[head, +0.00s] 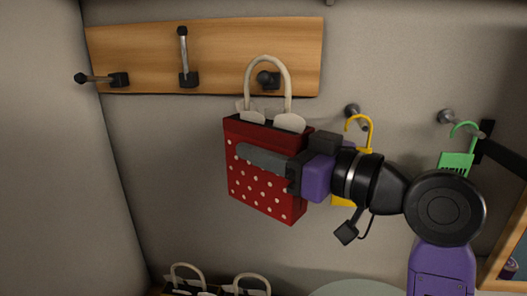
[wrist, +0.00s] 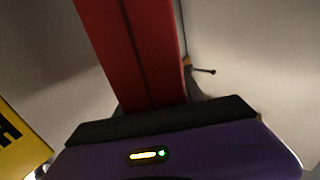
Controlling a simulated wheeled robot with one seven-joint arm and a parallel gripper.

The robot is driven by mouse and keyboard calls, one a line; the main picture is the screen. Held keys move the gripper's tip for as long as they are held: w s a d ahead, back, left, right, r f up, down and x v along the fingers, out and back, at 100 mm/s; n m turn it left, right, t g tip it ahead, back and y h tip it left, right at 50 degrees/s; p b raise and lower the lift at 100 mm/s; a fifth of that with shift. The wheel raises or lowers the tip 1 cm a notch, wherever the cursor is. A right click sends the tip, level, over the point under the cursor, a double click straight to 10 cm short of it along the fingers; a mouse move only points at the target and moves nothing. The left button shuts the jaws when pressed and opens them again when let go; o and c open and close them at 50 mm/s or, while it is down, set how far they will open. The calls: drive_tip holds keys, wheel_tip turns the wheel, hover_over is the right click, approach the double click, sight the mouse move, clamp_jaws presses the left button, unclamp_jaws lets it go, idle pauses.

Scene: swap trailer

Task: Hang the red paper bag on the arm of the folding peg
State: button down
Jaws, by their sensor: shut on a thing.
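The red paper bag (head: 265,200) with white dots and a pale looped handle (head: 268,60) is upright, slightly tilted, in front of the wall. My gripper (head: 243,153) reaches in from the right and is shut on the bag's upper body. The bag's red side (wrist: 140,45) fills the middle of the wrist view. A wooden board (head: 220,45) on the wall carries three dark-based pegs: one arm (head: 98,79) sticks out left, one arm (head: 183,50) points up. The right peg (head: 268,79) shows through the handle loop; I cannot tell whether the loop is around it.
A yellow tag (head: 366,122) and a green tag (head: 455,163) hang on round wall hooks at right, the yellow one partly behind my arm. More pale bag handles (head: 188,270) show at the bottom. A side wall (head: 40,150) bounds the left.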

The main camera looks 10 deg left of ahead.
drive_tip(key=shift+w, duration=0.95)
drive_tip(key=shift+w+f+b, duration=0.3)
drive_tip(key=shift+f+b, duration=0.25)
drive_tip(key=shift+w+f+b, duration=0.3)
drive_tip(key=shift+f+b, duration=0.2)
drive_tip(key=c, duration=0.6)
unclamp_jaws()
drive_tip(key=shift+c, duration=0.2)
drive_tip(key=shift+d, duration=0.1)
